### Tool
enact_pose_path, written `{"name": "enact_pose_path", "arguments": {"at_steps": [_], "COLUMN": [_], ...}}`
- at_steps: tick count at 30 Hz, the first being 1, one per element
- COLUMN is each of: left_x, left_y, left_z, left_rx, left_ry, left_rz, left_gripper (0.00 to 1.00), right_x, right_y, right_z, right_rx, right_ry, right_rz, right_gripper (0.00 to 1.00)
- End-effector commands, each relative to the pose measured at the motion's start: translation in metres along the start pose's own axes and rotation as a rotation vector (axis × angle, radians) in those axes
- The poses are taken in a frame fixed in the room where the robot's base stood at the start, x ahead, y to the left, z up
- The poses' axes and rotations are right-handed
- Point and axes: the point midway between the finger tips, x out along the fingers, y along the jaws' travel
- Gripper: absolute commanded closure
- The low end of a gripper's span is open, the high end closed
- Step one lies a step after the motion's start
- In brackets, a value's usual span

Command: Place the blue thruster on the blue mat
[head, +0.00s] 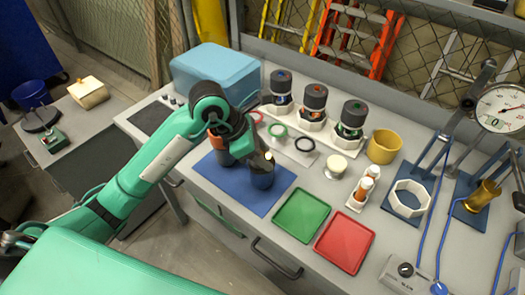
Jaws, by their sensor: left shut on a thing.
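The blue mat (211,171) lies flat on the grey bench near its front edge. My right gripper is not in view.
Three dark-topped units with blue (281,90), red (313,99) and green (351,117) marks stand on a white rack behind. A green tray (302,215) and red tray (344,243) lie right of the mat. A blue box (222,70) stands behind my arm.

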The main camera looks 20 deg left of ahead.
Motion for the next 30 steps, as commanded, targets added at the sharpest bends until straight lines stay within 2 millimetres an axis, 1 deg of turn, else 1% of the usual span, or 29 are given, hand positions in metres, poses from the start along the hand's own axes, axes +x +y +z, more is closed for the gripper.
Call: {"name": "enact_pose_path", "arguments": {"at_steps": [10,11,12,13,14,21,25,26,28,30], "left_x": [0.003,0.002,0.002,0.002,0.002,0.002,-0.002,-0.004,-0.015,-0.029], "left_y": [0.0,0.0,0.0,0.0,0.0,0.0,0.0,0.001,0.002,0.001], "left_z": [-0.001,-0.001,-0.001,-0.001,-0.001,-0.001,0.002,0.001,0.0,0.0], "left_rx": [0.001,0.0,0.0,0.0,0.0,0.0,0.0,0.001,0.002,0.003], "left_ry": [-0.001,-0.001,-0.001,-0.001,-0.001,-0.001,-0.001,-0.001,-0.002,0.0], "left_rz": [0.001,0.0,0.0,0.0,0.0,0.0,0.0,0.002,0.005,0.006], "left_gripper": [1.0,0.5,0.42,0.36,0.34,0.34,0.34,0.34,0.34,0.34], "right_x": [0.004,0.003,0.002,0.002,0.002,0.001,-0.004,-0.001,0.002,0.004], "right_y": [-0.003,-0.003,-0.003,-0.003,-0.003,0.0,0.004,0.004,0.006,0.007], "right_z": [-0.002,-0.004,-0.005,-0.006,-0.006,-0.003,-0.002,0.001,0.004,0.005], "right_rx": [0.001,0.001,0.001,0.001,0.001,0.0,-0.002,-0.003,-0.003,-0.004], "right_ry": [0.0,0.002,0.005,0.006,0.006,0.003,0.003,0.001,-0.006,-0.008], "right_rz": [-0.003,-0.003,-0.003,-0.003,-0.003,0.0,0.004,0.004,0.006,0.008], "right_gripper": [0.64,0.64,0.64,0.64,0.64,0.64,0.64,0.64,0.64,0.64]}}
